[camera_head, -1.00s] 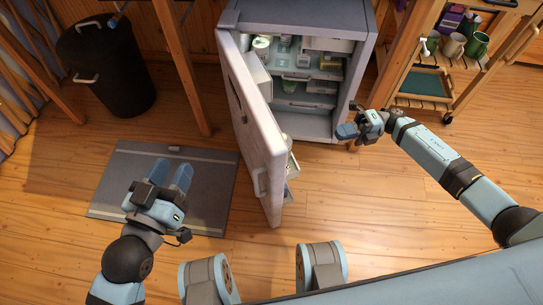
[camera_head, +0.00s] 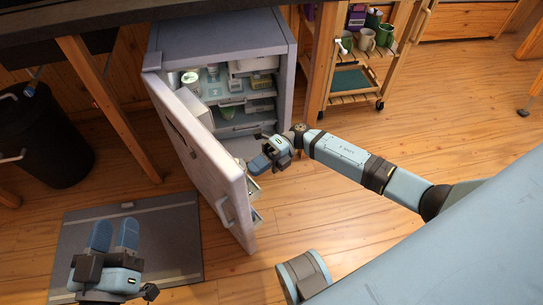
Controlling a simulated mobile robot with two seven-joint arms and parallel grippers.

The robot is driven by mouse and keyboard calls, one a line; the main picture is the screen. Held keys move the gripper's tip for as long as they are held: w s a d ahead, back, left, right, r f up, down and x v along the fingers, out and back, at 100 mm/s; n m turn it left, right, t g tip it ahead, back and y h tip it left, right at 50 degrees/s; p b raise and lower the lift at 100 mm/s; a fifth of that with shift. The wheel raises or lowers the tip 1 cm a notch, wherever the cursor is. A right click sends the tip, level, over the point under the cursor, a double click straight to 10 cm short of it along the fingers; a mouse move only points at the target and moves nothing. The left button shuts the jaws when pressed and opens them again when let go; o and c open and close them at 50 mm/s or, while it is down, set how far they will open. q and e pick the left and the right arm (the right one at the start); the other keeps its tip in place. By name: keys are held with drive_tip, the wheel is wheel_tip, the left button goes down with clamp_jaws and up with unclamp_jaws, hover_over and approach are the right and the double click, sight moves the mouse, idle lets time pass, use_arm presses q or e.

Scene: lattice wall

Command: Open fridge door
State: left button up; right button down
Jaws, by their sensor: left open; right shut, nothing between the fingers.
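The small grey fridge (camera_head: 221,32) stands at the upper middle with its door (camera_head: 205,160) swung wide open toward me, so its lit shelves show. The door's handle (camera_head: 226,212) is on the outer face near the free edge, with no gripper on it. My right gripper (camera_head: 260,164) is shut and empty, on the inner side of the door, close to its inside face; I cannot tell whether it touches. My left gripper (camera_head: 114,236) is open and empty above the mat, left of the door and apart from it.
A dark mat (camera_head: 175,228) lies on the floor at the left. A black bin (camera_head: 42,135) stands at the far left, beside a wooden table leg (camera_head: 110,105). A wooden cart (camera_head: 352,98) with mugs stands right of the fridge.

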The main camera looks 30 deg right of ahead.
use_arm(q)
drive_tip(key=shift+d+r+h, duration=0.25)
drive_tip(key=shift+r+h, duration=0.05)
drive_tip(key=shift+r, duration=0.25)
use_arm(e)
drive_tip(key=x, duration=0.3)
